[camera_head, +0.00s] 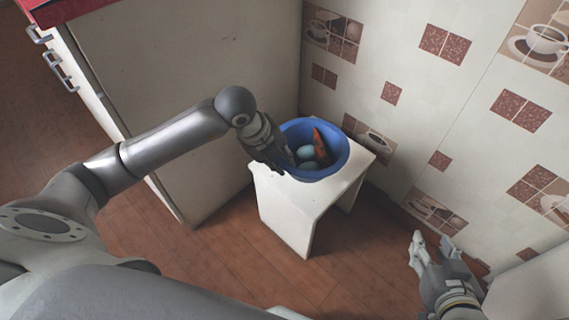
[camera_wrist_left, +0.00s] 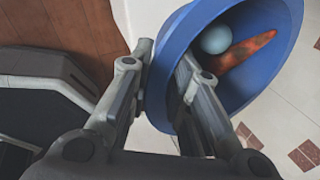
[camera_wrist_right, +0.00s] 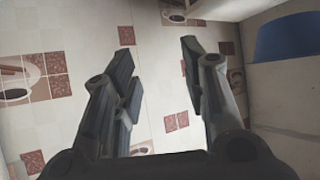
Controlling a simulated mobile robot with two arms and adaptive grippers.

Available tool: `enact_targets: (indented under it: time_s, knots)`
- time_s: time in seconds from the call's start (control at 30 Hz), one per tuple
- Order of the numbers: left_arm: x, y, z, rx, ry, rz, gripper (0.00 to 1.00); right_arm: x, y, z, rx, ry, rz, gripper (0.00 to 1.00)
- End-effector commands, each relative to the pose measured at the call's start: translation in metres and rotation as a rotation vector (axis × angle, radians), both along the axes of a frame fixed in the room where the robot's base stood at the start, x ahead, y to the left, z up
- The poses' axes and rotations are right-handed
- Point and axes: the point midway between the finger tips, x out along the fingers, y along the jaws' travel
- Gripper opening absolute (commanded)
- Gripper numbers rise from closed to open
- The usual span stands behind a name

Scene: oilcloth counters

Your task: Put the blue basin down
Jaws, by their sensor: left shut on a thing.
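The blue basin (camera_head: 341,150) is over the white stool (camera_head: 298,196) beside the tiled wall, looking close to level. It holds rounded pale-blue things (camera_head: 305,153) and a long orange-brown thing (camera_head: 320,146). My left gripper (camera_head: 277,158) is shut on the basin's left wall, one finger inside and one outside; the left wrist view shows the basin (camera_wrist_left: 270,75) between the fingers. A blue part (camera_wrist_right: 290,38) in the right wrist view appears to be the basin, its lower edge at the stool's pale surface; contact is unclear. My right gripper (camera_head: 430,247) is open and empty.
A tall pale cabinet (camera_head: 190,90) with a red top (camera_head: 75,10) stands left of the stool. The tiled wall (camera_head: 420,100) is close behind and to the right. Brown wooden floor (camera_head: 215,255) is clear in front of the stool.

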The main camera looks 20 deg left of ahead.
Motion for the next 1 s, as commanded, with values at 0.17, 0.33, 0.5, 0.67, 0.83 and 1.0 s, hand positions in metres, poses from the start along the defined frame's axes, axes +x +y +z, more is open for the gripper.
enact_targets:
  time_s: [0.17,0.33,0.5,0.67,0.83,1.0]
  knots:
    - [0.025,0.009,-0.021,-0.003,0.0,0.001,0.0,0.023,0.011,0.03,0.047,-0.197,0.015,0.4]
    - [0.041,0.015,-0.042,-0.003,-0.001,-0.001,0.0,0.036,0.019,0.063,0.093,-0.384,0.026,0.4]
    - [0.052,0.02,-0.055,-0.002,-0.002,0.0,0.0,0.041,0.025,0.092,0.129,-0.53,0.035,0.4]
    - [0.057,0.022,-0.06,-0.003,-0.003,-0.001,0.0,0.042,0.027,0.105,0.145,-0.589,0.039,0.4]
    - [0.063,0.025,-0.07,-0.004,-0.001,0.0,0.0,0.042,0.029,0.119,0.166,-0.673,0.043,0.4]
    - [0.061,0.024,-0.086,-0.002,-0.002,-0.001,0.0,0.037,0.032,0.149,0.209,-0.835,0.051,0.4]
